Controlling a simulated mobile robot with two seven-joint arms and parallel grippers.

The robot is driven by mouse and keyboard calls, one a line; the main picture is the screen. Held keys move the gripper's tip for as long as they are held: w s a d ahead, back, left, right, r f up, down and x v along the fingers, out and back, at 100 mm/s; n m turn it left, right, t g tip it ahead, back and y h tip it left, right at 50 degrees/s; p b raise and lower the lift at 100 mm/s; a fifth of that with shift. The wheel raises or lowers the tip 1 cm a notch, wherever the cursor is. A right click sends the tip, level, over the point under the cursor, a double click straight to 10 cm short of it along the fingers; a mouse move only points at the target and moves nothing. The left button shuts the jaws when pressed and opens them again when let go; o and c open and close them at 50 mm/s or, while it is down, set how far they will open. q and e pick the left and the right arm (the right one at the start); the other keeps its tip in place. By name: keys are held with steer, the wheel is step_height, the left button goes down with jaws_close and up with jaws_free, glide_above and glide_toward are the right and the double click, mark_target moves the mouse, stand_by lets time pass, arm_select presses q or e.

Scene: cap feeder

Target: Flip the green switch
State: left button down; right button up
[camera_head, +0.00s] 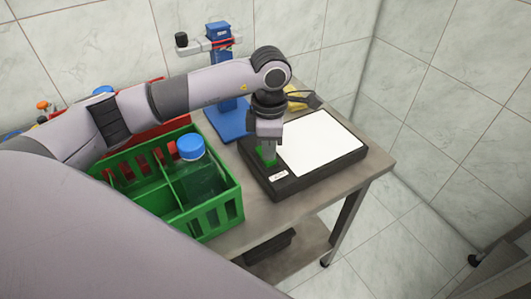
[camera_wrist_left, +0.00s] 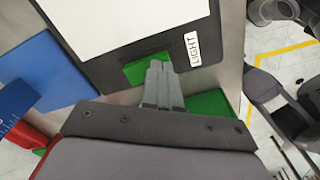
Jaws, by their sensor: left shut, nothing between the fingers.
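The green switch (camera_head: 266,156) sits on the near left part of a black light box with a white panel (camera_head: 322,144). In the left wrist view the green switch (camera_wrist_left: 146,68) shows next to a "LIGHT" label (camera_wrist_left: 191,49). My left gripper (camera_head: 269,158) points down at the switch, with its fingers together and empty. In the wrist view the fingertips (camera_wrist_left: 156,64) overlap the switch and partly hide it. I cannot tell whether they touch it, nor which way the switch is set. My right gripper is not in view.
A green crate (camera_head: 228,208) with a blue-capped bottle (camera_head: 199,175) stands left of the light box. A blue stand (camera_head: 228,119) is behind, with a red bin (camera_head: 150,137) to its left. The table's right edge (camera_head: 375,180) lies just beyond the box.

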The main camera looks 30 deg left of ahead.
arm_select(q)
step_height(320, 180, up, 7)
steer(key=p, duration=0.4)
stand_by(0.5)
steer(key=shift+f, duration=0.1)
stand_by(0.4)
